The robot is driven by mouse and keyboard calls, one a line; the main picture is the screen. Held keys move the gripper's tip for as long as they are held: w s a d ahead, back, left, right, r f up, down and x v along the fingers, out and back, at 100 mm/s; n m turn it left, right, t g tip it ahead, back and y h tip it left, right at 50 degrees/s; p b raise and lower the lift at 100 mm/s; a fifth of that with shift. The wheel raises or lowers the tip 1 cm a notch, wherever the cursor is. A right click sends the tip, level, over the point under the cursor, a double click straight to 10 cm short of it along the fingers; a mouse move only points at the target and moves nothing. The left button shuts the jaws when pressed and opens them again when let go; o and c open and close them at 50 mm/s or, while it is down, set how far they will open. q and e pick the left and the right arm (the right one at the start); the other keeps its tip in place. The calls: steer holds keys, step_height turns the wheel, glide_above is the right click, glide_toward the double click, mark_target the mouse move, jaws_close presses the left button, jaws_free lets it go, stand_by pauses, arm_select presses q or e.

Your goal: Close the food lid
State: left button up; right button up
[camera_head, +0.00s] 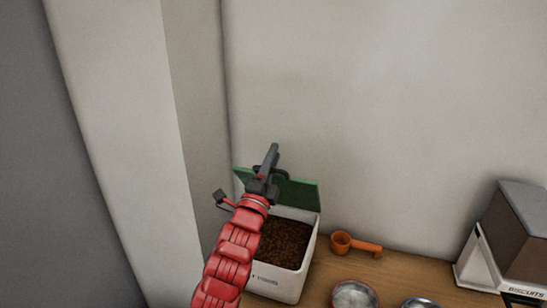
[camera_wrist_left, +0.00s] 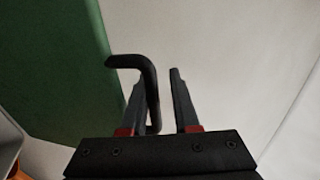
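The white food container (camera_head: 282,284) stands on the wooden counter, full of brown food (camera_head: 286,243). Its green lid (camera_head: 299,193) stands raised at the back, near the wall. A dark curved handle (camera_head: 284,172) shows at the lid, partly hidden by my gripper. In the left wrist view the green lid (camera_wrist_left: 55,65) fills the left side, and the bent black handle (camera_wrist_left: 150,80) reaches between my fingers. My left gripper (camera_head: 271,152) is at the raised lid, pointing up; in the wrist view its fingers (camera_wrist_left: 160,92) are apart. My right gripper is out of view.
An orange scoop (camera_head: 354,243) lies right of the container. Two metal bowls (camera_head: 354,296) stand at the front edge of the view. A biscuit box (camera_head: 510,240) stands at the far right. The wall closes in behind and left of the container.

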arm_select(q)
steer(key=v, duration=1.7)
steer(key=shift+f, duration=0.15)
